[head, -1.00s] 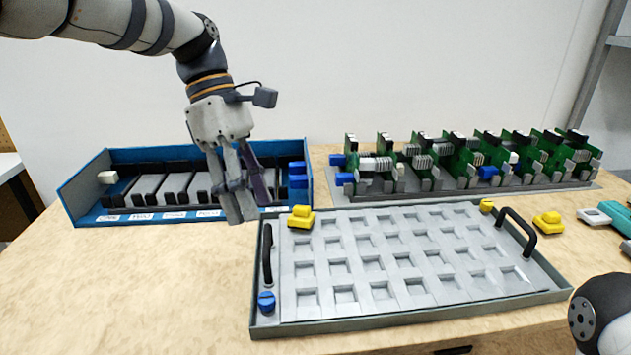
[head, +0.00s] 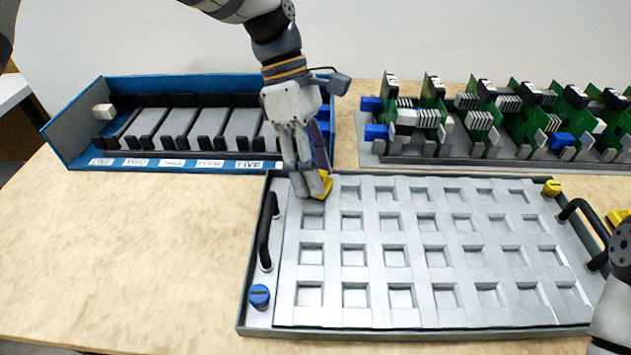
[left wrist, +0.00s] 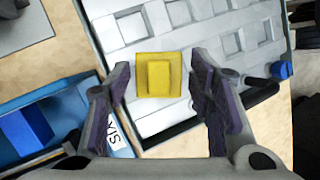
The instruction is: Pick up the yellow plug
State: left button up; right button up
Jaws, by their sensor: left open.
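A yellow plug (left wrist: 159,76) with a square base and a raised block sits on the near-left corner area of the grey tray in the left wrist view. In the head view the yellow plug (head: 325,186) is partly hidden behind my left gripper (head: 313,192), at the tray's back left corner. My left gripper (left wrist: 160,100) is open, with one finger on each side of the plug in the left wrist view. I cannot tell whether the fingers touch it. My right gripper is not in view.
The grey tray (head: 258,319) has many square pockets, black handles and a blue knob (head: 259,296). A blue bin (head: 70,159) stands at the back left. A rack of green circuit boards (head: 520,128) is at the back right. Bare table lies left of the tray.

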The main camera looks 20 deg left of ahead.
pick_arm(q)
jog(key=shift+s+d+f, duration=0.1)
jog(key=shift+d+f, duration=0.1)
jog(key=shift+f, duration=0.25)
grip_shut()
jog(key=shift+r, duration=0.5)
jog(key=r, duration=0.4)
jog(key=shift+s+p, duration=0.4)
jog(key=s+d+r+p, duration=0.2)
jog(key=s+r, duration=0.6)
jog(key=s, duration=0.5)
jog(key=shift+p, duration=0.55)
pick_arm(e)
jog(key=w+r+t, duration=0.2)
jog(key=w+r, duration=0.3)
pick_arm(q)
jog(key=shift+f, duration=0.1)
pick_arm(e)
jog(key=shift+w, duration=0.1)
